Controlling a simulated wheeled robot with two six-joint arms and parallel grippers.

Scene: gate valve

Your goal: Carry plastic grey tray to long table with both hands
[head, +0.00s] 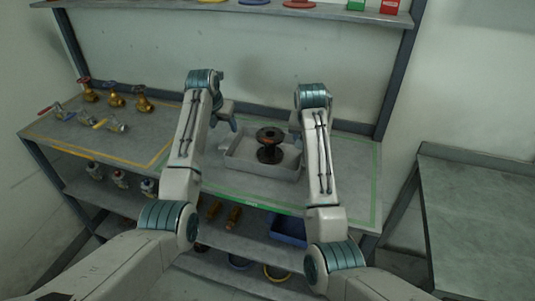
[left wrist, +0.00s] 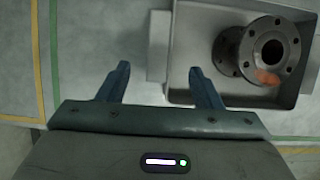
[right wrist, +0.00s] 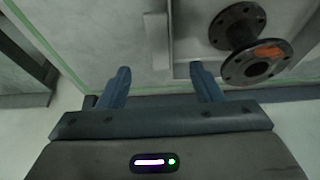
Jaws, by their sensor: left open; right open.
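The grey tray (head: 237,162) sits on the workbench, with a dark flanged pipe piece (head: 269,146) standing in it. My left gripper (head: 224,122) is open above the tray's left end. In the left wrist view, a tray end handle (left wrist: 157,45) lies ahead of the gap between the open fingers (left wrist: 160,82). My right gripper is open at the tray's right end, largely hidden by its arm in the head view. In the right wrist view, the other handle (right wrist: 155,38) lies ahead of the open fingers (right wrist: 160,78). Neither gripper holds anything.
A bare grey table (head: 480,195) stands at the right, apart from the workbench (head: 345,160). Several valves (head: 115,98) stand at the bench's left end. A loaded shelf (head: 330,12) hangs above. A blue bin (head: 288,229) sits on the lower shelf.

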